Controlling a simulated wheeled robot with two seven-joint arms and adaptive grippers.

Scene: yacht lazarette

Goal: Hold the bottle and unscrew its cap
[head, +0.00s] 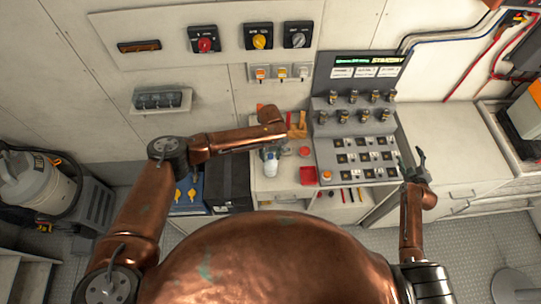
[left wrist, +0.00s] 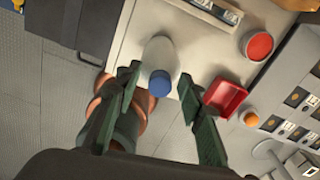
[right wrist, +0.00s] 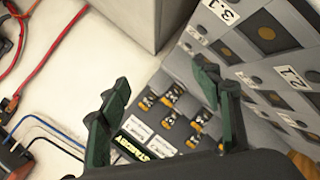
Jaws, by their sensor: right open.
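The bottle is white with a blue cap. In the left wrist view its pale body (left wrist: 160,50) is on the white counter, with the blue cap (left wrist: 159,83) towards the camera. My left gripper (left wrist: 158,80) is open, its fingers on either side of the cap with visible gaps. In the head view the bottle (head: 270,163) shows below the end of my left arm, and my left gripper partly blends with it. My right gripper (head: 413,160) is open and empty, right of the control console; its spread fingers also show in the right wrist view (right wrist: 160,90).
A red tray (left wrist: 225,97) and a red round button (left wrist: 257,45) are right of the bottle. The sloped control console (head: 357,150) stands further right. A bare white counter (head: 455,145) lies beyond it. A black box (head: 229,182) is left of the bottle's counter.

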